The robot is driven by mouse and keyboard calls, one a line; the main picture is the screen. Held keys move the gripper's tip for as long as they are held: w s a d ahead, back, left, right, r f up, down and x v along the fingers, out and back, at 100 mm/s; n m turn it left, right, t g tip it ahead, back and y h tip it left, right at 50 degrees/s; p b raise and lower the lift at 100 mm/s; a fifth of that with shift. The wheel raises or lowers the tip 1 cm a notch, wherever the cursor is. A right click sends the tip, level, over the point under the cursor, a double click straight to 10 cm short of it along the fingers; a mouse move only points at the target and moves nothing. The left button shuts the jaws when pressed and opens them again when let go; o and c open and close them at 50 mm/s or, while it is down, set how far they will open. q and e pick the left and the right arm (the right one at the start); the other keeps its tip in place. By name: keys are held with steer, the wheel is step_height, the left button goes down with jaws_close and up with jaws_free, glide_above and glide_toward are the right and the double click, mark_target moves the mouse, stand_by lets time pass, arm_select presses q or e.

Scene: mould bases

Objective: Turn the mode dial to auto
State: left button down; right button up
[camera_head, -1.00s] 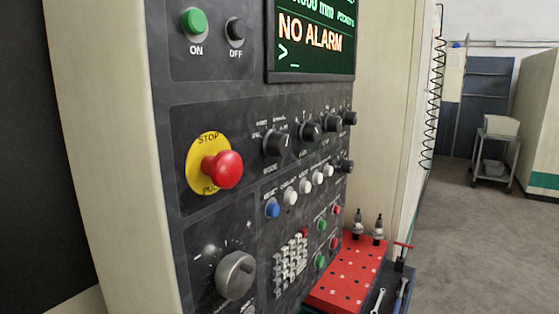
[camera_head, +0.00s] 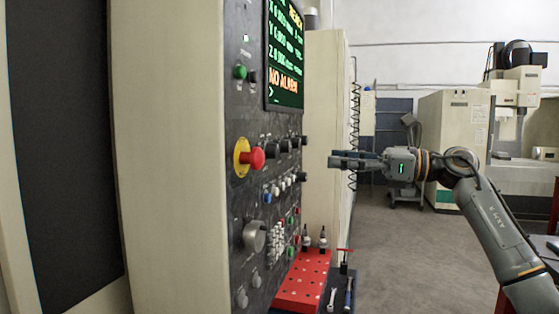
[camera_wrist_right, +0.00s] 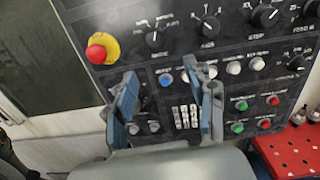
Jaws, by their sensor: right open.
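The mode dial is a black knob (camera_head: 270,150), the leftmost of a row on the dark control panel, right of the red stop button. It also shows in the right wrist view (camera_wrist_right: 156,39), above the fingers, with its white pointer and small labels that are too blurred to read. My right gripper (camera_head: 334,159) points left toward the panel, to the right of the knobs. In the right wrist view its two fingers (camera_wrist_right: 166,80) are spread and empty, below the dial and apart from it. My left gripper is not in view.
The red stop button (camera_head: 257,158) on its yellow plate sticks out beside the dial. A large grey knob (camera_head: 255,237) sits lower on the panel. A red holed tray (camera_head: 300,285) with tool holders juts out below. The screen (camera_head: 284,55) reads NO ALARM.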

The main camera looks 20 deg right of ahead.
mark_target(277, 152)
steer(key=shift+n, duration=0.5)
steer(key=p+x, duration=0.1)
steer(key=x, duration=0.2)
steer(key=p+x, duration=0.2)
steer(key=x, duration=0.2)
steer(key=r+p+x, duration=0.1)
steer(key=x, duration=0.3)
steer(key=shift+s+a, duration=0.25)
steer(key=shift+a, duration=0.2)
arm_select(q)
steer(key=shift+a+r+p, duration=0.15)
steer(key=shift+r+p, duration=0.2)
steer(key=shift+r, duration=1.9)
arm_select(e)
steer(key=shift+w+a+f, duration=0.1)
steer(key=shift+w+a, duration=0.15)
steer(key=shift+a, duration=0.2)
jaws_close()
